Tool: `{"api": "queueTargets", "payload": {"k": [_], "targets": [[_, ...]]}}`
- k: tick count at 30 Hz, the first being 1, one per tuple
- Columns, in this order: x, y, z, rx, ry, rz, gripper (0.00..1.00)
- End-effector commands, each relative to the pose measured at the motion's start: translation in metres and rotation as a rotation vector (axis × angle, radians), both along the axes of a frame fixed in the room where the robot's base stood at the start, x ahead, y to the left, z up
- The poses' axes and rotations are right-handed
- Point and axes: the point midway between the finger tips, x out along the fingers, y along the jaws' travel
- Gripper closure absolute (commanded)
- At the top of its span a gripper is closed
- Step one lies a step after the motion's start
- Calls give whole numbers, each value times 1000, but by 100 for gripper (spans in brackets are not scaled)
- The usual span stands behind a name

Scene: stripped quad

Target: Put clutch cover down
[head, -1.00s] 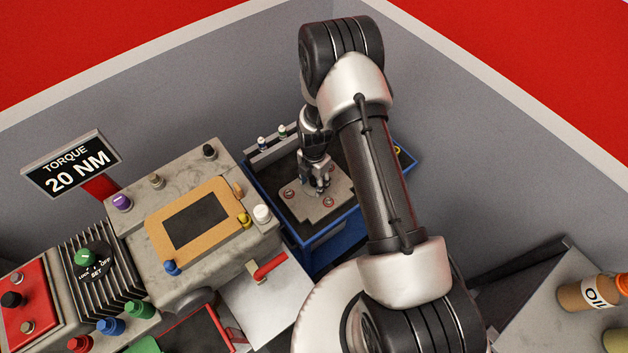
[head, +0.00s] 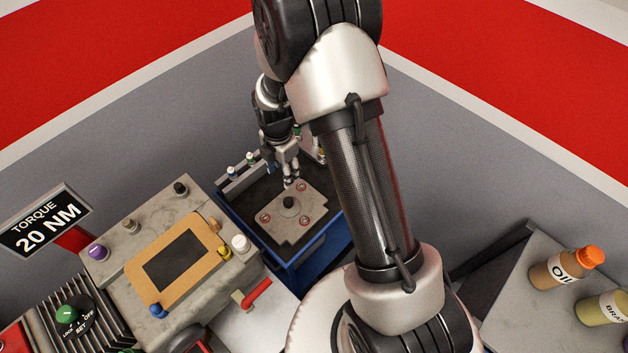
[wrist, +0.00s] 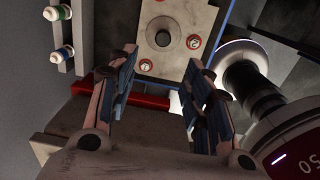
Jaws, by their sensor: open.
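The clutch cover (head: 307,205) is a grey plate with a dark central knob and several red-ringed holes. It lies flat in the blue-sided tray (head: 333,238) with a dark floor. In the wrist view the cover (wrist: 178,55) shows at the top centre, beyond the fingertips. My gripper (head: 289,181) is above the back part of the cover and apart from its knob. In the wrist view my gripper (wrist: 162,72) is open, with nothing between its fingers.
A grey machine housing (head: 120,270) with an orange-framed panel (head: 173,259) stands left of the tray. Small bottles (head: 250,158) stand along the tray's back edge. A grey bench at right holds an oil bottle (head: 565,268). A grey wall encloses the back.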

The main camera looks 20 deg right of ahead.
Motion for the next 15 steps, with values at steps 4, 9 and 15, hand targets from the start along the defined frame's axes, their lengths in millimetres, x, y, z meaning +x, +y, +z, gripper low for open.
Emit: {"api": "queueTargets", "payload": {"k": [4, 9, 15], "targets": [[-11, -2, 80, 20, -63, -270, 54], [-42, -4, 155, 60, -119, -594, 54], [-94, -6, 224, 133, -179, -972, 54]]}}
